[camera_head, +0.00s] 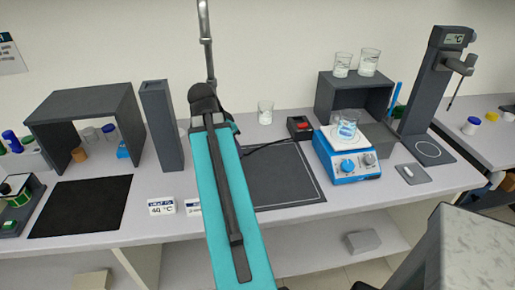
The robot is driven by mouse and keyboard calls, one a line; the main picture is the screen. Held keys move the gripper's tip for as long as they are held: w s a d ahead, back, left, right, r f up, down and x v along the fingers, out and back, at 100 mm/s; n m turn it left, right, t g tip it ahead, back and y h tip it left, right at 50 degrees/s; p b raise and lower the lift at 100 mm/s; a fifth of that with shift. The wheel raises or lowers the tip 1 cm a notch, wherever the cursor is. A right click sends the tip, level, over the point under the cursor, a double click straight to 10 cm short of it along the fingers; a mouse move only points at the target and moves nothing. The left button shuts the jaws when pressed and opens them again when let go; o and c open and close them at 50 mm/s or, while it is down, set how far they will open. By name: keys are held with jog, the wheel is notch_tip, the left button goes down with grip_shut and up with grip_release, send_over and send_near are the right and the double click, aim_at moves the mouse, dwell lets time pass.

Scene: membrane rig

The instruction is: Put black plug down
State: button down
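No black plug can be made out for certain. A black cable (268,146) runs from behind my teal arm to a small black box with a red top (299,127) at the back of the bench. Whether a plug sits at the cable's hidden end cannot be seen. My arm covers the middle of the view and reaches toward the back wall. Its end is hidden behind its own links, so I cannot see my gripper's fingers or what they hold. A dark mat with a pale outline (285,185) lies right of my arm.
A blue-and-white hotplate (347,166) with a beaker (347,126) stands right of the mat. Beyond it are a grey shelf (330,99) and a tall grey instrument (430,85). At left are a dark shelf (83,103), a grey column (162,130) and a clear black mat (82,207).

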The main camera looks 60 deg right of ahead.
jog(key=w+a+n+t, duration=0.2)
jog(key=w+a+n, duration=0.2)
jog(key=w+a, duration=0.7)
jog(key=w+a+r+n+t+y, duration=0.1)
jog(key=w+a+n, duration=0.4)
jog(key=a, duration=0.6)
jog(key=w+a+r+n+t+y, duration=0.1)
jog(key=w+a+n, duration=0.5)
jog(key=a, duration=0.6)
jog(key=w+a+r+n+t+y, duration=0.1)
jog(key=w+a+n+t+y, duration=0.1)
jog(key=w+a+n, duration=0.4)
jog(key=shift+w+a+r+b, duration=0.3)
jog(key=shift+w+a, duration=1.2)
jog(key=shift+a, duration=1.45)
